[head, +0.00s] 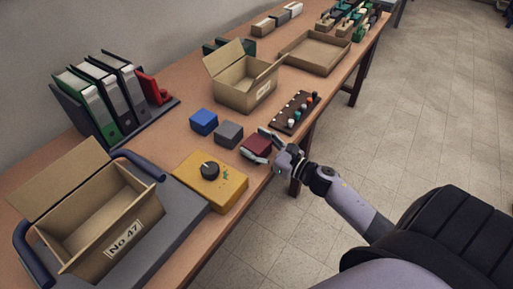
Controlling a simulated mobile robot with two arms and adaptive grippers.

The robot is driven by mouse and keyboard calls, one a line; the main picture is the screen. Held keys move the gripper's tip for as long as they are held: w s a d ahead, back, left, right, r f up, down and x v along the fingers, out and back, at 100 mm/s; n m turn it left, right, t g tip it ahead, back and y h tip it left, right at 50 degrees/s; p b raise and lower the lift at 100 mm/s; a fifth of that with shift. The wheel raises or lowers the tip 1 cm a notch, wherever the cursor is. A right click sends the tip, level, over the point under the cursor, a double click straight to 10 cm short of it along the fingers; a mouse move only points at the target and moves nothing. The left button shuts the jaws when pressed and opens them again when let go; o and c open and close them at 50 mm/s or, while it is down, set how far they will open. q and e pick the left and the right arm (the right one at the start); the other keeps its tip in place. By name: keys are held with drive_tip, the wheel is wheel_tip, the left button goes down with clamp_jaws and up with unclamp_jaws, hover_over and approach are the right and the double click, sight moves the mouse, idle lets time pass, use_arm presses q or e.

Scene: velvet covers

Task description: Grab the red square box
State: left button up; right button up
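The red square box (258,146) is a small dark red box on the wooden table, near its front edge. My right gripper (262,146) is at the box, with one finger on its near left side and the other at its far right side. The fingers are spread around the box; whether they touch it cannot be told. Part of the box is hidden by the gripper. My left gripper is not in view.
A grey box (229,133) and a blue box (203,121) sit just left of the red one. A yellow box with a black knob (228,191) is nearer. A dark rack (284,125) with coloured pieces and an open carton (241,90) stand beyond.

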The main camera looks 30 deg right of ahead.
drive_tip(key=c, duration=0.8)
